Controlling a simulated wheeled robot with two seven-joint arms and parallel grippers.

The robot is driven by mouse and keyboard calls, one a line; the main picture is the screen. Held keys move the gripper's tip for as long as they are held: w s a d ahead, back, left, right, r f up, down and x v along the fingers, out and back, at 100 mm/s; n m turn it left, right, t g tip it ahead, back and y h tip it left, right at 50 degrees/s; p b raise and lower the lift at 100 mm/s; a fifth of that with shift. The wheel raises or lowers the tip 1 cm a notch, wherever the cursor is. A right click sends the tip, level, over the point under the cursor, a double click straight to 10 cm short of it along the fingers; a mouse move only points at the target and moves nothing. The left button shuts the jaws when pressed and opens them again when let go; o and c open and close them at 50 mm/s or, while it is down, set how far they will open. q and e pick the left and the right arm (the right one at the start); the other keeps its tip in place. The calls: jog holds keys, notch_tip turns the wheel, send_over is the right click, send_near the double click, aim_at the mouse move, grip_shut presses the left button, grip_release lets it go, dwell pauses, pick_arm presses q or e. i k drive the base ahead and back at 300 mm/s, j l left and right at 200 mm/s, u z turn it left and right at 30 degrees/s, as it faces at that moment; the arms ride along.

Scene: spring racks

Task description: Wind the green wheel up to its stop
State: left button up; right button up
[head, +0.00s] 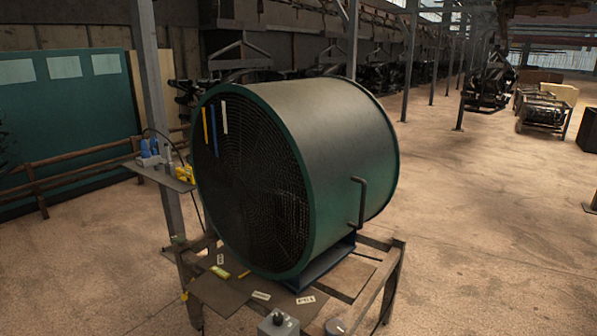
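A large green drum-shaped fan (335,135) stands in the middle of the head view on a low frame. Its round front with a dark mesh grille (255,185) faces left and toward me. A yellow, a blue and a white strip hang on the upper grille. A dark bar handle (362,205) sticks out of the drum's right side. I see no separate green wheel, spring rack or stop that I can make out. Neither of my grippers is in view.
The fan's stand (397,262) has labelled boards and a grey box with a knob (278,325) at the front. A post (152,95) with a small shelf (158,177) stands at left. A green panel (70,130) is behind. Floor at right is open; carts (545,113) stand far back.

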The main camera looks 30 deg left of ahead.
aim_at(178, 238)
jog(key=u, duration=1.8)
jog(key=z, duration=0.3)
jog(key=i+j+z, duration=0.25)
jog(key=z, duration=0.2)
jog(key=i+j+z, duration=0.2)
jog(key=j+z, duration=0.25)
jog(key=i+j+z, duration=0.15)
jog(key=j+z, duration=0.25)
jog(key=j, duration=0.05)
